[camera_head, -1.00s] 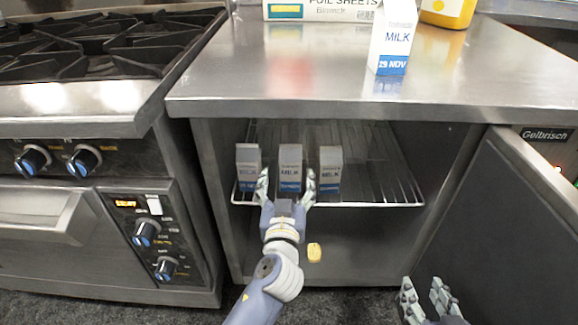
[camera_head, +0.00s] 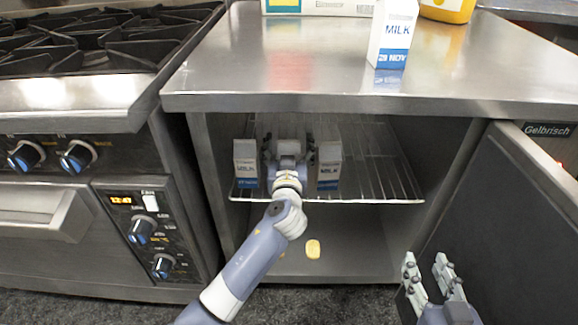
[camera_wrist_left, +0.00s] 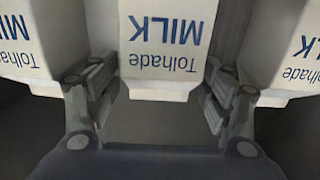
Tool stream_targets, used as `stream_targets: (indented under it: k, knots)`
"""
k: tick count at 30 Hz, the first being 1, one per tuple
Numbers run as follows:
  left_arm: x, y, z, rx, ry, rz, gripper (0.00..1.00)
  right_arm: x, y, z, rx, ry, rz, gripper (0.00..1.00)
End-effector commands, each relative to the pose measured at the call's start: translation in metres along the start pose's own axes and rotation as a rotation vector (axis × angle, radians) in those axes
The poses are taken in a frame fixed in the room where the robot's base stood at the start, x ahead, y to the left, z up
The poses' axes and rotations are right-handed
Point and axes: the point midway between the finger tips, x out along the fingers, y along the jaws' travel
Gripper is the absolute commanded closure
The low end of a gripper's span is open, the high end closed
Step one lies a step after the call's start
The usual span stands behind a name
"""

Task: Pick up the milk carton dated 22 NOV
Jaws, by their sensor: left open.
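Two milk cartons show on the wire shelf inside the cabinet in the head view: a left one (camera_head: 246,162) and a right one (camera_head: 329,165). The middle carton (camera_wrist_left: 168,45) is hidden behind my left gripper (camera_head: 288,138) in the head view. In the left wrist view it stands between the open fingers of that gripper (camera_wrist_left: 158,88), with a gap visible at each side. The shelf cartons' dates are not readable. Another milk carton (camera_head: 393,35) on the counter has a blue date band, read earlier as 29 NOV. My right gripper (camera_head: 425,258) is open and empty at the lower right.
The wire shelf (camera_head: 385,185) sits under the steel counter (camera_head: 270,75). Neighbouring cartons stand close on both sides of my left gripper. The open cabinet door (camera_head: 510,225) is at the right and the stove (camera_head: 60,205) at the left.

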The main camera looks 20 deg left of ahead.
Motion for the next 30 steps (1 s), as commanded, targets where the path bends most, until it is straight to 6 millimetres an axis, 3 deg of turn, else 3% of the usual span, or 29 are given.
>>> stream_targets:
  k: [6, 8, 16, 30]
  knots:
    - [0.0008, 0.0001, 0.0004, 0.0, -0.001, 0.001, 0.27, 0.0001, -0.0002, -0.0008, 0.0, 0.003, 0.0, 0.6]
    - [0.0007, 0.0001, 0.0003, 0.0, -0.001, 0.001, 0.38, 0.0001, -0.0002, -0.0007, 0.0, 0.003, 0.0, 0.6]
    - [0.0006, 0.0001, 0.0003, 0.0, -0.001, 0.001, 0.99, 0.0001, 0.0, -0.0006, 0.0, 0.002, 0.0, 0.6]
    - [0.0006, 0.0004, -0.0077, -0.003, 0.003, 0.001, 1.0, -0.001, 0.0004, 0.0051, 0.0, -0.033, 0.001, 0.6]
